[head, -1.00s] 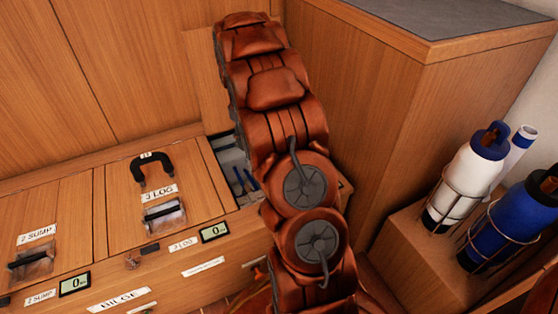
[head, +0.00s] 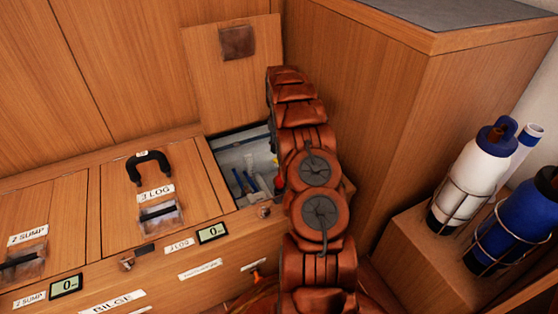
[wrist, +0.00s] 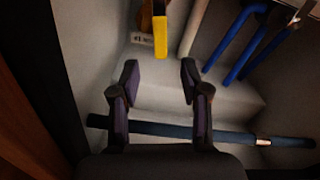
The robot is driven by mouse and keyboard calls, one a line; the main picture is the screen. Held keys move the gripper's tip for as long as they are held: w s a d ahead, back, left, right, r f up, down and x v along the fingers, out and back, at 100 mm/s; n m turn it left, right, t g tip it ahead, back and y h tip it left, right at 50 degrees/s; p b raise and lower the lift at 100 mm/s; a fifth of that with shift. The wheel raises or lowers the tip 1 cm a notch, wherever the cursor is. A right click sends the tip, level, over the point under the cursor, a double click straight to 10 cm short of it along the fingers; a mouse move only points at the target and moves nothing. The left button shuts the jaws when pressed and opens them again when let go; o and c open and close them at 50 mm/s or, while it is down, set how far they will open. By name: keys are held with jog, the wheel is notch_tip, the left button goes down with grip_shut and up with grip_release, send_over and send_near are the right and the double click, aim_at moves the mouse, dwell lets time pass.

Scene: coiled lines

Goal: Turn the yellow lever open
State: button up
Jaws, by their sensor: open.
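The yellow lever (wrist: 161,36) shows at the top of the wrist view, hanging down as a narrow bar inside the open compartment. My gripper (wrist: 160,78) is open and empty, its two dark fingers apart just below the lever's lower end in the picture. No contact with the lever shows. In the head view the open compartment (head: 228,154) is partly covered by my arm, and my gripper is hidden there.
Blue pipes (wrist: 237,38) stand to the right of the lever, and a dark blue hose (wrist: 233,138) crosses below my fingers. A raised lid (head: 215,95) leans behind the compartment. Closed hatches (head: 155,190) lie left; bottles (head: 475,165) stand far right.

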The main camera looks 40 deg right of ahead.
notch_tip(320, 180, down, 8)
jog(key=b, duration=0.3)
jog(key=shift+r, duration=0.2)
grip_shut()
dwell(0.6)
